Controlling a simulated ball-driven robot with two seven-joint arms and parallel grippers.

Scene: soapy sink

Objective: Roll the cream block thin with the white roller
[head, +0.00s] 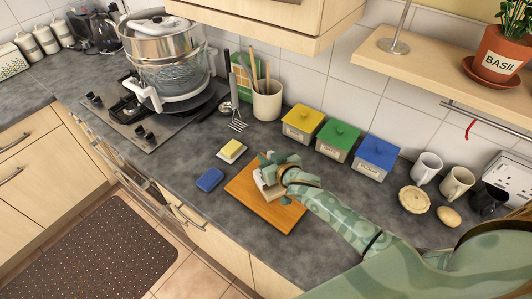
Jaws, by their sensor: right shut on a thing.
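A pale cream-white shape (266,189) lies on the wooden board (255,209), partly covered by my right gripper (270,168). The cream block and the white roller cannot be clearly told apart there. My right gripper is over the middle of the board, shut on what looks like the white roller, mostly hidden by the fingers. No other white roller shows on the counter. My left gripper is out of view.
A blue sponge (210,179) and a yellow block on a white dish (231,151) lie left of the board. Yellow, green and blue lidded boxes (338,140) stand behind. A pie (414,199) and mugs (426,168) are at right. Counter before the boxes is clear.

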